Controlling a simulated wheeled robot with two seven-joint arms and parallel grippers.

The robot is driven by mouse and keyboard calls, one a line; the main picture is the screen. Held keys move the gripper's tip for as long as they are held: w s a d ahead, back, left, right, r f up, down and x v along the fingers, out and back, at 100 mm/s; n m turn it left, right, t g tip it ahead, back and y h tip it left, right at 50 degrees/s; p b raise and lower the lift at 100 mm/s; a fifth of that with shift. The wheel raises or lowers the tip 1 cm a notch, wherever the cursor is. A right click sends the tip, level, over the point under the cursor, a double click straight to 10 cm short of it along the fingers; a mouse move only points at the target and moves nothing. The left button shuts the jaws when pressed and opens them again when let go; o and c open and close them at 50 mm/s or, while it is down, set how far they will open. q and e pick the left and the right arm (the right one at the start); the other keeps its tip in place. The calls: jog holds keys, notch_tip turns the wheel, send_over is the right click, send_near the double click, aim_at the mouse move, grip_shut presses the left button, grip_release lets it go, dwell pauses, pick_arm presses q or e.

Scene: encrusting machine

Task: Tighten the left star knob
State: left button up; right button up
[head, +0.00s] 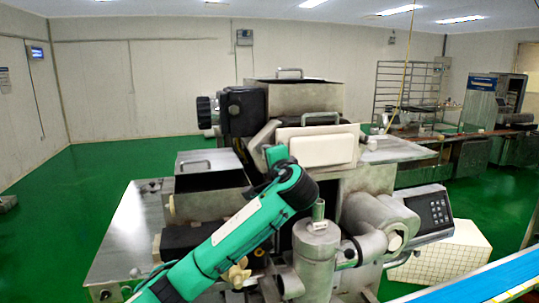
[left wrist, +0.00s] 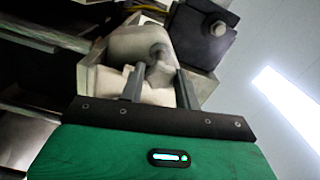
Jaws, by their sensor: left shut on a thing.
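The encrusting machine (head: 318,245) stands in front of me, grey metal with a pale cover plate. My left arm reaches up across it from the lower left, and its wrist hides part of the machine's front. In the left wrist view the two grey fingers of my left gripper (left wrist: 160,88) are on either side of a small grey-beige knob (left wrist: 159,72), shut on it. The knob sits in front of a rounded pale metal housing (left wrist: 138,43); its star shape is hard to make out. In the head view my fingertips and this knob are hidden. My right gripper is not in view.
A black block with a bolt (left wrist: 200,35) is close beside the housing. A black ridged knob (head: 204,112) is at the machine's upper left. A yellowish knob (head: 237,273) is low, beside my arm. A control panel (head: 432,212) is at right. Green floor lies open at left.

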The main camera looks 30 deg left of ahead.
pick_arm(q)
jog(key=m+p, duration=0.2)
jog(key=m, duration=0.2)
jog(key=shift+m, duration=0.3)
jog(key=shift+p, duration=0.3)
jog(key=o, duration=1)
jog(key=shift+d, duration=0.1)
